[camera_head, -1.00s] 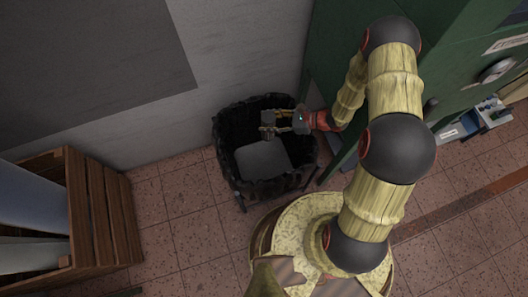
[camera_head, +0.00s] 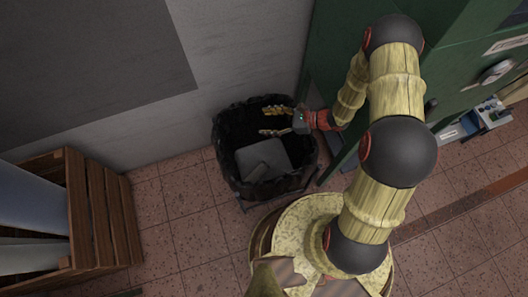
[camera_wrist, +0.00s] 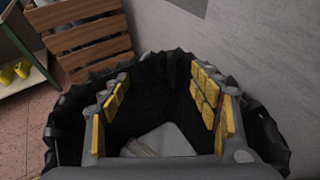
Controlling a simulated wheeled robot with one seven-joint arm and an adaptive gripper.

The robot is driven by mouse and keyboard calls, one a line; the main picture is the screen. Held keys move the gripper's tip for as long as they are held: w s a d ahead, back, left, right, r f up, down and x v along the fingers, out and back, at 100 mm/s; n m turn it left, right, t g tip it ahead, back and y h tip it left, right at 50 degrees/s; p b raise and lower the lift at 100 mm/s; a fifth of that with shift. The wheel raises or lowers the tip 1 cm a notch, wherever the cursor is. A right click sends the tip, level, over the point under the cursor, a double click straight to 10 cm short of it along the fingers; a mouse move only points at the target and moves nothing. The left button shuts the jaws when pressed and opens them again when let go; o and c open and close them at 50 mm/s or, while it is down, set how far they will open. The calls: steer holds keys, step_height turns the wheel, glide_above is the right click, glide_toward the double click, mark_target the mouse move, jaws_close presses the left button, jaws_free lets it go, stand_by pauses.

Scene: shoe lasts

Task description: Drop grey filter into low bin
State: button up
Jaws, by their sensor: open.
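The low bin (camera_head: 226,172) is a round black bin lined with a crumpled dark bag, on the floor by the wall. Its rim also shows in the wrist view (camera_wrist: 62,120). My gripper (camera_head: 264,121) is open and empty over the bin, its yellow-padded fingers spread apart; they also show in the wrist view (camera_wrist: 160,100). In the wrist view the filter (camera_wrist: 143,149) is partly hidden at the bottom.
A green cabinet (camera_head: 460,75) stands close on the right of the bin. A wooden slatted crate (camera_head: 105,215) with pale rolls stands at the left. The grey wall (camera_head: 240,50) is behind the bin. Tiled floor (camera_head: 180,215) between crate and bin is clear.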

step_height(320, 180, up, 9)
stand_by(0.4)
stand_by(0.4)
